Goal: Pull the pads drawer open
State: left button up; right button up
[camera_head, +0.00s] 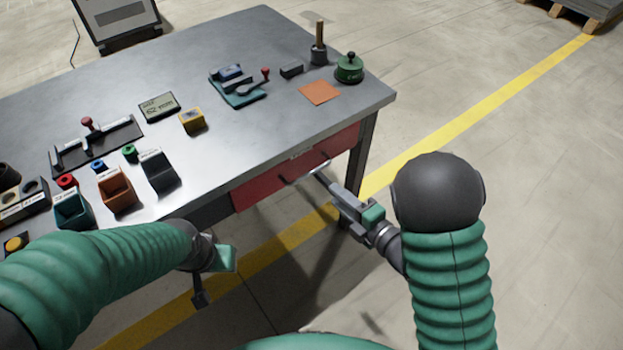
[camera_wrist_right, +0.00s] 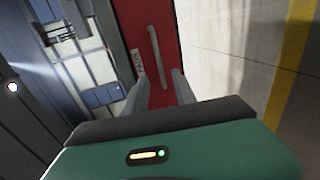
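The red drawer front (camera_head: 258,190) sits under the near right edge of the steel table and looks flush with it. It carries a bar handle (camera_head: 293,180) and a small pale label. In the right wrist view the handle (camera_wrist_right: 155,45) runs up the red drawer front (camera_wrist_right: 185,40). My right gripper (camera_head: 320,176) is at the right part of the handle. In the wrist view its fingers (camera_wrist_right: 160,88) are apart, with the handle ahead of and between their tips; contact cannot be told. My left gripper (camera_head: 201,296) hangs low in front of the table, its fingers mostly hidden.
The table top (camera_head: 240,150) holds several bins, a orange pad (camera_head: 320,92), a green lidded pot (camera_head: 349,68) and a teal fixture (camera_head: 238,90). A table leg (camera_head: 362,155) stands right of the drawer. The floor in front and to the right is free.

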aim_at(311, 174)
jog(key=b+x, duration=0.1)
jog(key=x, duration=1.1)
jog(key=shift+w+b, duration=0.3)
jog(key=shift+b, duration=0.05)
pick_arm(q)
jog(key=shift+w+d+f, duration=0.15)
jog(key=shift+d+f, duration=0.1)
jog(key=shift+f, duration=0.5)
jog(key=shift+d, duration=0.15)
pick_arm(e)
jog(key=shift+d, duration=0.15)
jog(key=shift+c, duration=0.7)
grip_shut()
jog(key=shift+s+f, duration=0.1)
jog(key=shift+s, duration=0.05)
